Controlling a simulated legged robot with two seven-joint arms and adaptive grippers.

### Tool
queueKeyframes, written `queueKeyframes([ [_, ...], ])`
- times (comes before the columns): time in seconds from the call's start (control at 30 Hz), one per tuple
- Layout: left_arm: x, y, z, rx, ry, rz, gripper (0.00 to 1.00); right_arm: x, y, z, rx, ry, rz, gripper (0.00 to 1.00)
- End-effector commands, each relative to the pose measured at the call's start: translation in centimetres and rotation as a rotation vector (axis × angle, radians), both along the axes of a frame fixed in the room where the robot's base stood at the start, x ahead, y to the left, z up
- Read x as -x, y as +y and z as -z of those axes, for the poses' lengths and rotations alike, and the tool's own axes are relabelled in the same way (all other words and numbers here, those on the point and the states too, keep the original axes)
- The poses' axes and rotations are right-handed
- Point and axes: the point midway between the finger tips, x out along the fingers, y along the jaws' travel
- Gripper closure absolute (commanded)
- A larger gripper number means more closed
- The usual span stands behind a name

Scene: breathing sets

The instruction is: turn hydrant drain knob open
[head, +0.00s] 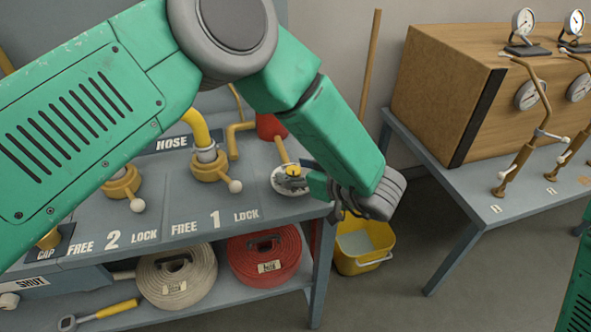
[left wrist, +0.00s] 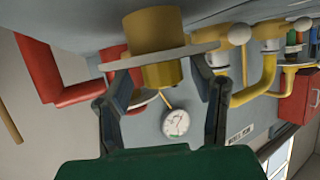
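A yellow knob (head: 292,170) with a pale round plate (head: 281,185) is at the right end of the grey bench, by a red fitting (head: 270,127). My left gripper (head: 305,182) is at this knob, partly hidden by its own arm. In the left wrist view, the yellow knob (left wrist: 162,72) and its pale disc (left wrist: 120,63) are between the two spread fingers of my left gripper (left wrist: 163,75). The fingers are on either side of the knob; I cannot tell whether they touch it. My right gripper is out of view.
Yellow hose valves (head: 210,165) stand left of the knob. Rolled hoses, white (head: 176,280) and red (head: 264,262), lie on the lower shelf. A yellow bucket (head: 363,243) is on the floor. A second table (head: 470,190) bears a wooden box (head: 440,95) with gauges.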

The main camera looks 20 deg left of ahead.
Motion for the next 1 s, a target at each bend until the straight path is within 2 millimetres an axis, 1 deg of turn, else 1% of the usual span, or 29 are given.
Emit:
queueKeyframes([
  [0.13,0.1,-0.1,0.0,0.0,0.002,0.0,0.49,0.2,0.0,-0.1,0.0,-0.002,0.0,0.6],
  [0.23,0.5,-0.8,-0.3,-0.001,0.001,0.002,0.49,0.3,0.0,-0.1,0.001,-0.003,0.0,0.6],
  [0.37,1.5,-2.7,-1.2,-0.001,0.001,0.003,0.49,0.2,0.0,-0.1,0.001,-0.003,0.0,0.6],
  [0.6,3.7,-7.0,-3.1,-0.001,0.0,0.003,0.49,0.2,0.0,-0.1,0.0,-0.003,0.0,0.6],
  [0.7,4.4,-8.4,-3.7,-0.002,0.0,0.003,0.49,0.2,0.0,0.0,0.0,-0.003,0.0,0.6],
  [0.8,4.9,-9.3,-4.1,-0.001,0.002,0.001,0.49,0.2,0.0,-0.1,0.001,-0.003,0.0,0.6],
  [1.0,5.3,-9.8,-4.4,0.0,0.002,-0.001,0.49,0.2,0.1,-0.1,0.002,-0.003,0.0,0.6],
])
